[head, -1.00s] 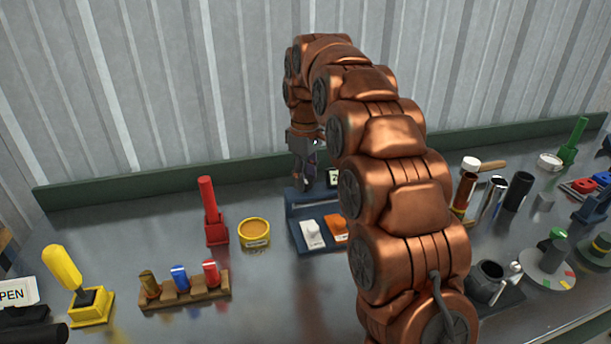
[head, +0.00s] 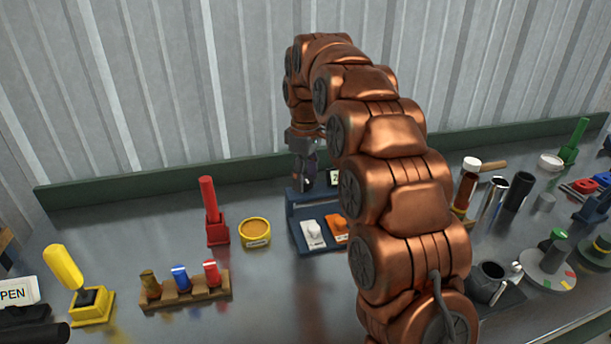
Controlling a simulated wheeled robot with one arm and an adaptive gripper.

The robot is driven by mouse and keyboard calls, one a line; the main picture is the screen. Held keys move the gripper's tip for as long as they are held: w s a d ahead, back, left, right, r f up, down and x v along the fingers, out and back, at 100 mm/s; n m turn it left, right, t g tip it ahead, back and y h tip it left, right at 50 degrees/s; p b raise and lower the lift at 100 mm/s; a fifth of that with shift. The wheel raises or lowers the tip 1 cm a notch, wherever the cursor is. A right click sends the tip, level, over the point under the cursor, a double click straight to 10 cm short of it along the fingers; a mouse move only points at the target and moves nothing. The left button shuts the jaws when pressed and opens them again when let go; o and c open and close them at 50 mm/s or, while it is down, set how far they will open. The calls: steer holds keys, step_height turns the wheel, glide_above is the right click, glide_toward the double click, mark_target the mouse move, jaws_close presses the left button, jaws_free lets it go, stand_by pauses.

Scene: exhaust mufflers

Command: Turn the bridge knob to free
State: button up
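A dark blue stand (head: 296,212) sits on the bench, with a white plate bearing a white knob (head: 314,229) and an orange plate with an orange knob (head: 338,222) on its base. No label naming the bridge knob can be read. My gripper (head: 306,183) points down at the back of this stand, above and behind the two knobs. My own arm hides the stand's right side. The fingers are small and dark, and I cannot tell whether they are open or shut.
A red lever (head: 210,210) and a yellow round tin (head: 255,233) stand left of the blue stand. A wooden rack (head: 187,291) with coloured pegs and a yellow lever (head: 73,280) are further left. A dark mug (head: 489,280) and a round dial (head: 548,268) are at right.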

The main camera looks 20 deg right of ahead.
mark_target(305, 179)
stand_by(0.3)
steer(key=shift+d+r, duration=0.15)
steer(key=shift+r, duration=3.5)
